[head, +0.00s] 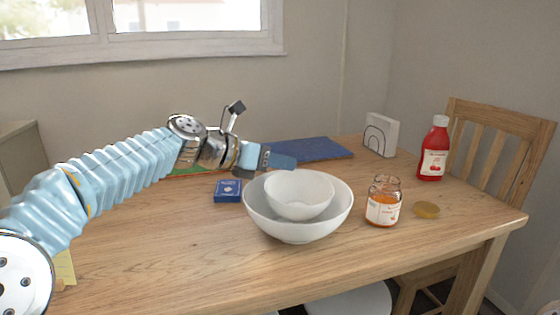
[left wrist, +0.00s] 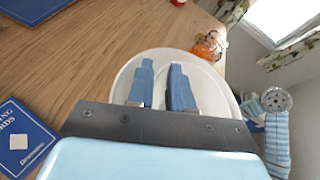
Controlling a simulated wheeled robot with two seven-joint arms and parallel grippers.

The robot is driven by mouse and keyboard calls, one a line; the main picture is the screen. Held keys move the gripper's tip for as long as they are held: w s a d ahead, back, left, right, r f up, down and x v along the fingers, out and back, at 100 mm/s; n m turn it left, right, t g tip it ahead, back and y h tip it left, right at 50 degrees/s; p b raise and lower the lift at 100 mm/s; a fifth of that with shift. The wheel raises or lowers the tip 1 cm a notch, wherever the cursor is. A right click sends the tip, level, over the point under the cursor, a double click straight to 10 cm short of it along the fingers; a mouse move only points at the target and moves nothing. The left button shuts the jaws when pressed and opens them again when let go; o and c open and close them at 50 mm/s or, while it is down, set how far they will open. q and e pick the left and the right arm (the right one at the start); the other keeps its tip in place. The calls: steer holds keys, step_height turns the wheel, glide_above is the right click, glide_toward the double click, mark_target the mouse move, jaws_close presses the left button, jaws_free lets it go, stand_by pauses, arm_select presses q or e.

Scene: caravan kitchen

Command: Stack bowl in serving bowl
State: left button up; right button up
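The white bowl (head: 299,194) sits inside the larger white serving bowl (head: 262,219) on the table, appearing roughly upright. My left gripper (head: 282,162) is just above and behind the bowls' far rim in the head view. In the left wrist view, its two blue fingers (left wrist: 160,88) stand apart with a gap and nothing visible between them. Behind them show the serving bowl (left wrist: 125,77) and the inner bowl (left wrist: 207,95), partly hidden by the fingers and gripper body.
Right of the bowls stand an orange jar (head: 383,203), a yellow lid (head: 426,210) and a red bottle (head: 433,150). A blue card box (head: 228,191) lies left, a blue book (head: 315,149) behind. A napkin holder (head: 381,135) stands farther back.

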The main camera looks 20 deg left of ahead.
arm_select(q)
steer(key=shift+o, duration=1.3)
steer(key=shift+r, duration=0.15)
steer(key=r+p+v, duration=0.1)
steer(key=v, duration=1.1)
